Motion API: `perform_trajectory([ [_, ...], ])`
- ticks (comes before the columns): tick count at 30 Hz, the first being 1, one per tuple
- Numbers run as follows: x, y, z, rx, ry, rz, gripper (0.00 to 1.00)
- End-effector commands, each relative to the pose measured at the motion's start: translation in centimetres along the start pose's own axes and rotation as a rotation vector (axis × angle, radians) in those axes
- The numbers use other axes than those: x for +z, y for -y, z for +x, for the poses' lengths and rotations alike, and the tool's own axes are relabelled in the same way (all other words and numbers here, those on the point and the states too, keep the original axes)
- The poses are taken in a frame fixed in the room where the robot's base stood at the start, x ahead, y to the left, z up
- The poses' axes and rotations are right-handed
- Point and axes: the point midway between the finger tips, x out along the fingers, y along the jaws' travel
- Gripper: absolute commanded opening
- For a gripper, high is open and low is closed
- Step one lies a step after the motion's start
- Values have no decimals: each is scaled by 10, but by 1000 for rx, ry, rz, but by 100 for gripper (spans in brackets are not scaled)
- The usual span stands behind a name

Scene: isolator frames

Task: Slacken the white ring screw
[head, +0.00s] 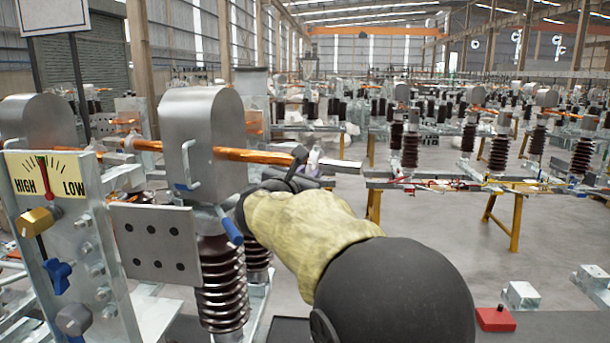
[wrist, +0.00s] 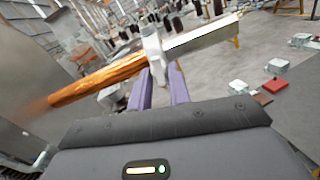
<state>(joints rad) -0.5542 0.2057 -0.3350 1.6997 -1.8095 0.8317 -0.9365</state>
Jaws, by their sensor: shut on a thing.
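The white ring screw (wrist: 152,44) sits where the copper rod (wrist: 98,78) meets a grey flat bar (wrist: 203,36) in the wrist view. My gripper (wrist: 160,74) has its two purple fingers at the ring screw's lower part and is shut on it. A gap shows between the fingers below it. In the head view my gripper (head: 312,165) is at the right end of the copper rod (head: 250,155), small and partly hidden by my arm. The ring screw is hard to make out there.
A metal housing (head: 202,135) on a brown ribbed insulator (head: 222,285) stands left of my arm. A HIGH/LOW gauge panel (head: 50,176) with knobs is at far left. A red box (head: 495,318) lies at lower right. Grey floor is open on the right.

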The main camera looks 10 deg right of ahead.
Motion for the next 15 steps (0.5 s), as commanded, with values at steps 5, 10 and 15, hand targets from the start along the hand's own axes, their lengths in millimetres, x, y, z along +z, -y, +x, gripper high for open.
perform_trajectory([
  [5,1,1,0,1,-1,-168,0],
  [10,2,2,0,-1,-2,-329,0],
  [15,2,2,0,0,-1,-492,0],
])
